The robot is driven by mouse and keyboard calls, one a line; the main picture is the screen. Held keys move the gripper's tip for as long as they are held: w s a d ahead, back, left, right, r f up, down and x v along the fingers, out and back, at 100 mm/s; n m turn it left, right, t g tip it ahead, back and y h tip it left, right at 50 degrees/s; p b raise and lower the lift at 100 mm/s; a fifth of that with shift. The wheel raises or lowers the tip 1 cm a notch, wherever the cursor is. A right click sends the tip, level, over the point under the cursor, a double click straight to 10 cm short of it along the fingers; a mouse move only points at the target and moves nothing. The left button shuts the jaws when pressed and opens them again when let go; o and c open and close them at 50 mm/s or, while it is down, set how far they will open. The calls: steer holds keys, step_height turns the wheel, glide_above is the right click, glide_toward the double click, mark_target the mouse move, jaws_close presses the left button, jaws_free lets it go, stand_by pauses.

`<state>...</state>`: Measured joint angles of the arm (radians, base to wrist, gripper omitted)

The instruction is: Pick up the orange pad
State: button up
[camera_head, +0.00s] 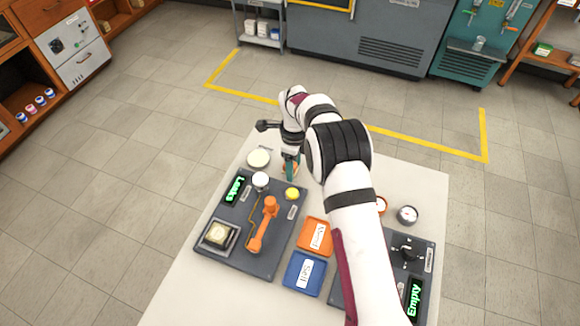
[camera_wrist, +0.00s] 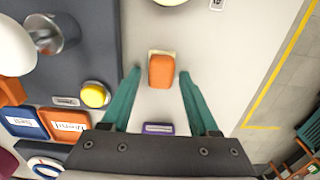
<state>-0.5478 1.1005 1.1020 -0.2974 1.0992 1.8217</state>
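The orange pad (camera_wrist: 161,70) is a small rounded block with a cream edge, lying on the white tabletop (camera_wrist: 205,55) in the wrist view. My gripper (camera_wrist: 160,78) is open, its two teal fingers pointing down either side of the pad, with a visible gap to each. Nothing is held. In the head view my gripper (camera_head: 290,171) is low at the far edge of the table, and the pad is mostly hidden behind the fingers. Whether the fingertips are level with the pad cannot be told.
A dark panel (camera_head: 228,226) with a yellow button (camera_head: 292,194), white knob (camera_head: 260,179) and orange lever (camera_head: 263,225) stands close left. An orange tray (camera_head: 304,245) and blue tray (camera_head: 291,279) lie nearer. A purple-edged item (camera_wrist: 158,128) lies between the fingers, nearer the palm.

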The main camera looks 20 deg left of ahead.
jaws_close()
steer(key=shift+r, duration=0.15)
step_height(320, 180, up, 4)
steer(key=shift+f, duration=0.25)
steer(key=d+r, duration=0.7)
steer(key=d, duration=0.4)
steer(key=shift+d+r, duration=0.15)
steer(key=shift+d, duration=0.2)
steer(key=shift+c, duration=1.6)
jaws_free()
jaws_close()
